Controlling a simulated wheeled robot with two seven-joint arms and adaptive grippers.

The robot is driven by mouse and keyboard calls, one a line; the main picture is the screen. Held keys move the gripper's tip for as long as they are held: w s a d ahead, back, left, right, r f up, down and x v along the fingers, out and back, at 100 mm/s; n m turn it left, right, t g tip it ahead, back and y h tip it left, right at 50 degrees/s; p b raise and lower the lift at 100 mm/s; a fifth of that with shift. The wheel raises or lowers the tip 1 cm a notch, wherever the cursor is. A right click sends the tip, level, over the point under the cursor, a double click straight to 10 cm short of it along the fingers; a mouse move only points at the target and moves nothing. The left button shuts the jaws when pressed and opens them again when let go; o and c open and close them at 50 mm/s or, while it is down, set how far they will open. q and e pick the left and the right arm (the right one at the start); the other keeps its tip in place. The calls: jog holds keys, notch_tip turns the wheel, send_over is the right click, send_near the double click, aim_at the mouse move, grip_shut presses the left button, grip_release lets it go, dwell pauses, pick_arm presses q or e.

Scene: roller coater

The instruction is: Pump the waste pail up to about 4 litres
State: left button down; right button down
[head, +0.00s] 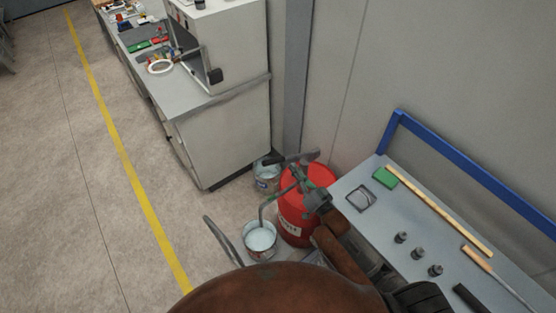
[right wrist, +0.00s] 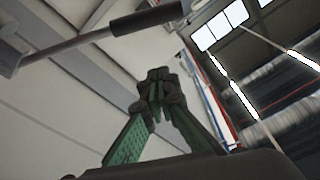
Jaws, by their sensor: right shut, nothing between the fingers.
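The waste pail (head: 261,250) stands on the floor in front of the red drum (head: 297,222), with pale liquid in it; I cannot read a level in litres. A grey pump spout (head: 269,206) bends down from the drum top to the pail. The pump lever (head: 308,157) with its dark grip shows above the drum, and also at the upper left of the right wrist view (right wrist: 148,19). My right gripper (head: 297,173), with green fingers, is shut and empty just below the lever; its fingertips (right wrist: 157,82) look apart from the grip. My left gripper is out of view.
A second pail (head: 266,178) stands behind, between the drum and the white cabinet (head: 225,140). A grey bench (head: 385,220) with a blue rail, green block and several small metal parts is on the right. Open floor (head: 100,220) with a yellow line lies left.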

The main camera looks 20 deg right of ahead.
jog(key=r+p, duration=0.1)
jog(key=p, duration=0.1)
send_over(278, 160)
jog(key=d, duration=0.1)
jog(key=shift+s+a+f, duration=0.2)
jog(key=shift+f, duration=0.35)
jog(key=shift+s+a+f, duration=0.2)
jog(key=shift+a+f, duration=0.05)
jog(key=shift+f, duration=0.35)
jog(key=shift+s+a+f, duration=0.2)
jog(key=shift+f, duration=0.35)
